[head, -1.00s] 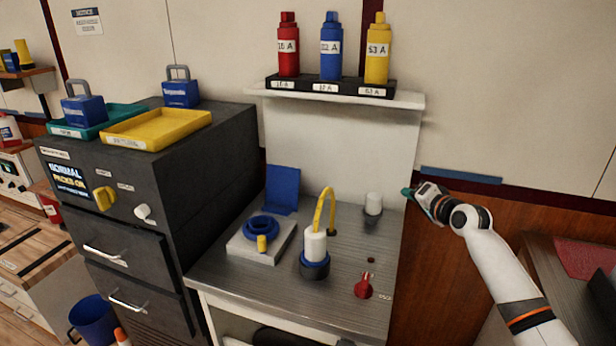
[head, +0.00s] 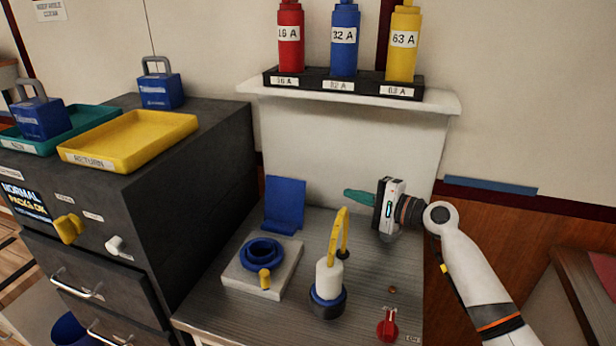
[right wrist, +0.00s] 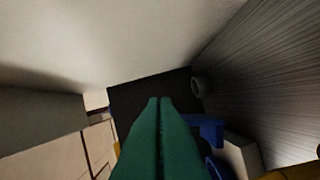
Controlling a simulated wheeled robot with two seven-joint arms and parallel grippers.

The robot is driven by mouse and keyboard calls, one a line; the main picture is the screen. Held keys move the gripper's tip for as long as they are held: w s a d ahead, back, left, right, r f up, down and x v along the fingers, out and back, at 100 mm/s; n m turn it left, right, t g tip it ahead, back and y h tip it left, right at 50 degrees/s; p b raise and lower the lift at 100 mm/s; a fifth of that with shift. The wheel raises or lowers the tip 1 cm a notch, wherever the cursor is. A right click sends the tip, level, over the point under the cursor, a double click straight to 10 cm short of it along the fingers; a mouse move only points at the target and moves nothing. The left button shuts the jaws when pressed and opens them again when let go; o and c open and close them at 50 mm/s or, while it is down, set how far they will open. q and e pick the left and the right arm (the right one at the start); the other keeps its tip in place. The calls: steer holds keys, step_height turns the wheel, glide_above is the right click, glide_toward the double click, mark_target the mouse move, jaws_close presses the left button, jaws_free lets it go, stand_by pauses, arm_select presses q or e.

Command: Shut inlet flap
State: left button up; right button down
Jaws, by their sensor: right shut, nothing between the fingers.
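The inlet flap (head: 285,204) is a blue plate standing upright, open, behind the blue round inlet (head: 262,252) on its pale block (head: 236,272). A yellow knob (head: 264,279) is at the inlet's front. My right gripper (head: 347,193) has its teal fingers shut with nothing between them. It is over the metal bench, to the right of the flap and apart from it, pointing left. In the right wrist view the shut fingers (right wrist: 159,101) point toward a dark surface, and a blue part, probably the flap (right wrist: 208,130), lies right of them. My left gripper is not in view.
A white plug with a yellow cable loop (head: 329,280) stands upright in front of my right gripper. A red switch (head: 387,326) is at the bench front. A shelf (head: 350,104) with three coloured cylinders is above. A dark cabinet (head: 190,180) with trays stands left.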

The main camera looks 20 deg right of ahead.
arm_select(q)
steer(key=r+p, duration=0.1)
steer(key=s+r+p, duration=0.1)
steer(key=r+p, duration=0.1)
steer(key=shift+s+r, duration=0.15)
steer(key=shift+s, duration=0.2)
arm_select(e)
steer(key=w+a, duration=0.4)
steer(key=a, duration=0.4)
steer(key=shift+w+a+r, duration=0.15)
steer(key=shift+w+r, duration=0.05)
steer(key=shift+w, duration=0.2)
steer(key=shift+a, duration=0.1)
